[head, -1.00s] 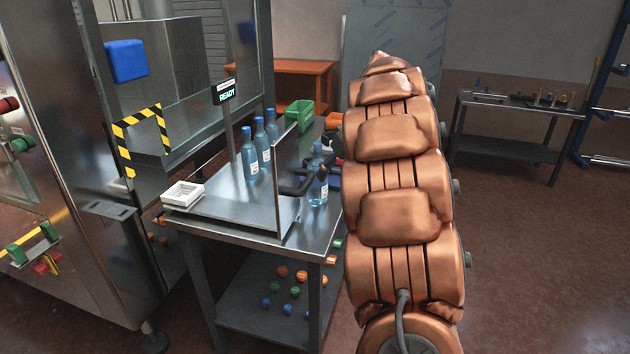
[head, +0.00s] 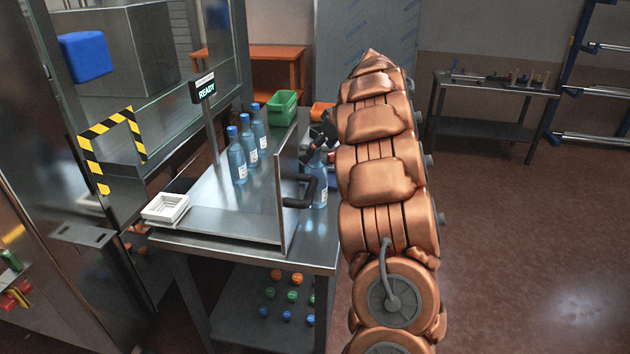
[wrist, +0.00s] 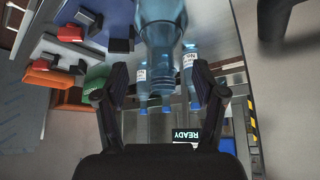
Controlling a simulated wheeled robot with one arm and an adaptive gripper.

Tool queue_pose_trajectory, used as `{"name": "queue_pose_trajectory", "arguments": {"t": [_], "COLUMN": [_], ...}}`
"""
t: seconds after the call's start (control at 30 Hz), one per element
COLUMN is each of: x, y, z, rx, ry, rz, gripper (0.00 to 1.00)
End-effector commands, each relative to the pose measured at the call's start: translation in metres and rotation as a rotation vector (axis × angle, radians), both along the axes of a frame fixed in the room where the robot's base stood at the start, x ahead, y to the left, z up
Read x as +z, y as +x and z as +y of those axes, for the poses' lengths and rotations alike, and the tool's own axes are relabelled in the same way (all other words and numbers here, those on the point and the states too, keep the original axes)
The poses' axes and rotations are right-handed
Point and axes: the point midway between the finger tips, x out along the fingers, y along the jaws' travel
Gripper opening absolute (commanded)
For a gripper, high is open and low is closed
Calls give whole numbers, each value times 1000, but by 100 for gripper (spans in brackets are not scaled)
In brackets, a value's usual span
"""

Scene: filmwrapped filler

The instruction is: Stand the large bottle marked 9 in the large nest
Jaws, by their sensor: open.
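A blue bottle (head: 319,190) with a white label stands upright on the table, right of a thin upright panel. Its number is not readable. In the wrist view a large blue bottle (wrist: 162,28) fills the top middle, its narrower part reaching between the finger tips. My gripper (wrist: 162,82) is open, its two black fingers apart on either side; I see no clear contact. In the head view my arm hides much of the gripper. Three similar bottles (head: 237,160) stand in a row left of the panel. A white square holder (head: 166,208) sits at the table's left front corner; I cannot tell whether it is the large nest.
The upright metal panel (head: 281,190) divides the table close to the bottle. A READY sign (head: 204,88) on a post and a green bin (head: 283,107) stand farther back. The tabletop (head: 222,212) between the white holder and panel is clear. Coloured balls lie on the lower shelf.

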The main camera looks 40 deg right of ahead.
Motion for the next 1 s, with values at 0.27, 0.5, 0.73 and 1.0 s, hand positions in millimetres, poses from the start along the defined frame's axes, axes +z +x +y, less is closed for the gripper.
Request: {"name": "queue_pose_trajectory", "arguments": {"t": [0.27, 0.5, 0.73, 1.0], "x": [-16, -38, -44, -43], "y": [16, 29, 33, 32], "z": [1, 1, 1, 0], "rx": [0, 1, 0, -1], "ry": [-1, 1, -2, -2], "rz": [1, 1, -1, -1], "gripper": [70, 70, 70, 54]}}
